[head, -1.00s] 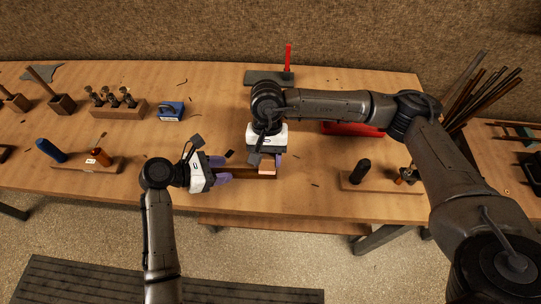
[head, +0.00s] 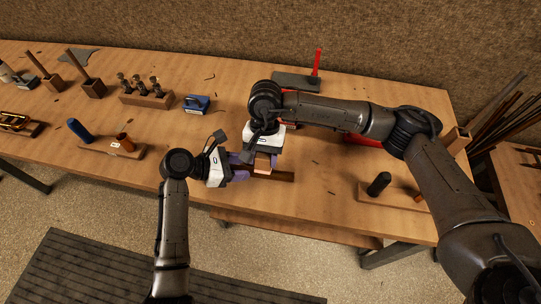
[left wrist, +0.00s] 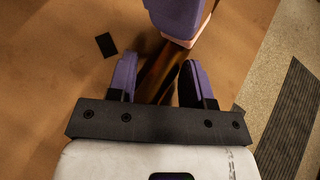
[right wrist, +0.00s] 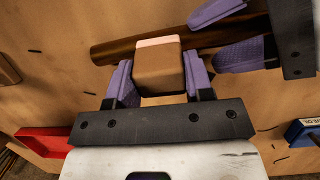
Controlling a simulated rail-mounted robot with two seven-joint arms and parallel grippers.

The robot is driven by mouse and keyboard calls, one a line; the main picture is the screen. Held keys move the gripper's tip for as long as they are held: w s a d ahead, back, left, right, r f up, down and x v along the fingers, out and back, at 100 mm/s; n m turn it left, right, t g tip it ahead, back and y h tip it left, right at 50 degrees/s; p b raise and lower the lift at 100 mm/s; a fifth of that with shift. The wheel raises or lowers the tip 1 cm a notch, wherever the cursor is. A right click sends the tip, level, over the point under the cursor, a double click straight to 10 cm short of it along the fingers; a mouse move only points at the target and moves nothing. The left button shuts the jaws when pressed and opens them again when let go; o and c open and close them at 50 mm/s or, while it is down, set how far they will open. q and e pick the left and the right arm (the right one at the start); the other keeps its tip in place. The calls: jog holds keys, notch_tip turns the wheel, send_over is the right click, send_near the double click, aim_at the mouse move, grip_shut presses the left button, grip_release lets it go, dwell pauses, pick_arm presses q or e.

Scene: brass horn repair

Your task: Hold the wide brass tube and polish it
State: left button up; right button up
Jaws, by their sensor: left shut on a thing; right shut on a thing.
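The wide brass tube (head: 284,176) lies level near the front of the bench, dark brown in this light. My left gripper (head: 241,165) is shut on its left end; the tube runs between its fingers in the left wrist view (left wrist: 158,72). My right gripper (right wrist: 160,82) is shut on a tan block with a pink face (right wrist: 160,68). The block is against or just over the tube (right wrist: 115,49), close to the left fingers. In the head view the block (head: 263,164) hides part of the tube, and the tube's right part sticks out past it.
A blue box (head: 197,104) and a wooden rack (head: 147,100) stand behind to the left. A holder (head: 100,148) with a blue and an orange piece is at left. Another holder (head: 390,194) is at right.

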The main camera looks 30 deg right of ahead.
jog(key=shift+a+f, duration=0.15)
jog(key=shift+f, duration=0.1)
jog(key=shift+w+r, duration=0.15)
jog(key=shift+r, duration=0.3)
jog(key=shift+v, duration=2.7)
jog(key=shift+r, duration=0.1)
jog(key=v, duration=0.2)
jog(key=shift+w+r, duration=0.15)
jog(key=shift+r, duration=0.2)
jog(key=shift+f, duration=0.1)
jog(key=shift+x, duration=3.2)
